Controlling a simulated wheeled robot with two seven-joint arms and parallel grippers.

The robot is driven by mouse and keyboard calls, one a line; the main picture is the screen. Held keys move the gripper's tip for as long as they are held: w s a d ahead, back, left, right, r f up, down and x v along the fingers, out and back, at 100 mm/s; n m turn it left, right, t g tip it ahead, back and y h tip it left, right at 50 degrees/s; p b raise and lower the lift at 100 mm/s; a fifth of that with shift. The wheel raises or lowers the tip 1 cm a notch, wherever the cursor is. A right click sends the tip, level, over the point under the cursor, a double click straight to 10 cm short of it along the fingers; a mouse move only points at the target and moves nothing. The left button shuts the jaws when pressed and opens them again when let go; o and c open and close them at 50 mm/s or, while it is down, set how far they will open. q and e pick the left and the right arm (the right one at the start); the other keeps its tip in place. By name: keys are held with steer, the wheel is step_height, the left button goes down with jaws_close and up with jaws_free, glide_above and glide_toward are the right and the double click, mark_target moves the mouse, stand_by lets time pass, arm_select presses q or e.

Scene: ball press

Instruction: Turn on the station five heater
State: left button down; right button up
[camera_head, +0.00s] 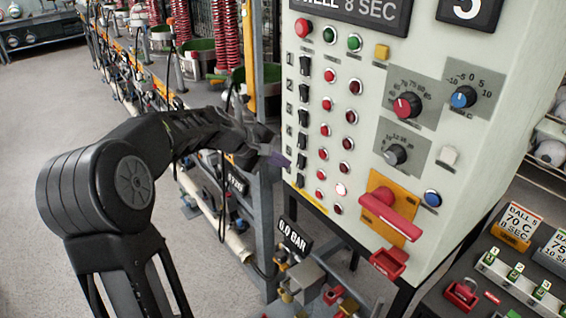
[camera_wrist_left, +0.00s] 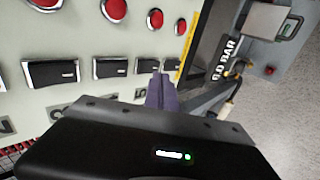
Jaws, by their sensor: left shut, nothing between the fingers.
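The pale control panel (camera_head: 415,65) carries a column of black rocker switches down its left edge, with printed numbers beside them. The fifth switch from the top (camera_head: 301,160) is close to my left gripper (camera_head: 278,158). That gripper is shut, empty and purple-tipped. In the left wrist view its tips (camera_wrist_left: 161,90) stand at the lower end of the row, near the switch by the 5 (camera_wrist_left: 147,66); contact cannot be told. A lamp (camera_head: 341,189) in the fifth row looks bright white, the other lamps dark red. The switch's tilt is unclear. My right gripper is not in view.
The panel also has knobs, including a red one (camera_head: 404,105), and a large red handle (camera_head: 389,212) at lower right. A 6.0 BAR sign (camera_head: 294,238) and fittings are below. A bench with red coils (camera_head: 226,35) runs behind my arm. Grey floor is open at left.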

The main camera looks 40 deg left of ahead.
arm_select(q)
steer(key=b+v, duration=0.2)
steer(key=v, duration=0.8)
steer(key=shift+s, duration=0.35)
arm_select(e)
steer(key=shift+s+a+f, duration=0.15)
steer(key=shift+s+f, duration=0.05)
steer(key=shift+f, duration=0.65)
arm_select(q)
steer(key=shift+s+a+r, duration=0.1)
